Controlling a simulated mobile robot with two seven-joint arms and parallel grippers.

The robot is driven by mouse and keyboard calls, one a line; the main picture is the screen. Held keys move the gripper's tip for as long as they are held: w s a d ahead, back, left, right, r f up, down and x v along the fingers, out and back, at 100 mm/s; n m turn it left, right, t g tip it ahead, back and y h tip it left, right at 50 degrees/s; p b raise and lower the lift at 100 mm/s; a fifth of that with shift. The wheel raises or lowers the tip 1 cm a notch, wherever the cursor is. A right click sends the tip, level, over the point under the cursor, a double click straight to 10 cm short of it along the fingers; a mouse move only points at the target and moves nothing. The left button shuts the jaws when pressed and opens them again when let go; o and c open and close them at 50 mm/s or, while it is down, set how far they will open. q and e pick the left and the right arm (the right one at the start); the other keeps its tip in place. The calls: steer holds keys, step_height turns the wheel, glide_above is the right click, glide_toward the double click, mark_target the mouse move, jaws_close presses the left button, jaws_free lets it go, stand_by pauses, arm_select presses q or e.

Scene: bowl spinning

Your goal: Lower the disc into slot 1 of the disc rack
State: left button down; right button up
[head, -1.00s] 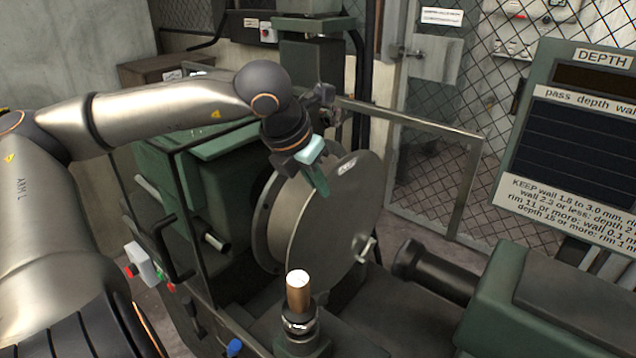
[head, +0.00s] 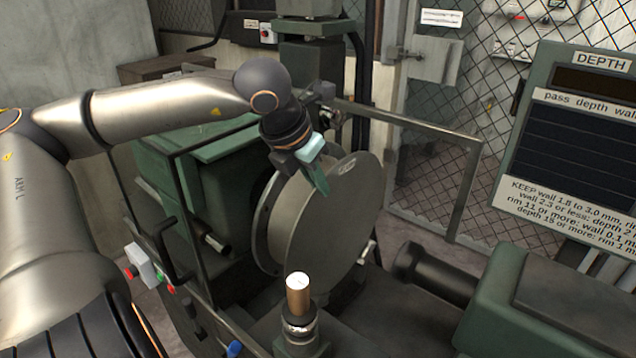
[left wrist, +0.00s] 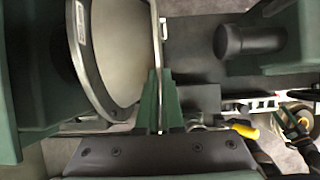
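The disc (head: 345,225) is a thin, flat, grey-brown round sheet. It stands on edge in front of the lathe's round faceplate (head: 268,230), turned at an angle to it. My left gripper (head: 318,178) holds the disc at its upper edge. In the left wrist view the two green fingers (left wrist: 159,100) are closed on both sides of the thin disc edge (left wrist: 157,45). The faceplate (left wrist: 105,60) is just to the left there, with a gap that widens toward the bottom. I cannot make out the disc rack or its slot 1. My right gripper is not in view.
A metal guard frame (head: 410,124) stands behind the disc. A wooden-topped post (head: 298,295) stands in front. The dark tailstock cylinder (head: 430,270) is at right. A depth board (head: 575,150) stands far right. Tools with a yellow handle (left wrist: 245,131) lie low right.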

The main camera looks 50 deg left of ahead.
arm_select(q)
steer(key=shift+r+p, duration=0.45)
steer(key=shift+r, duration=0.85)
steer(key=shift+r+p, duration=1.7)
steer(key=shift+r, duration=0.75)
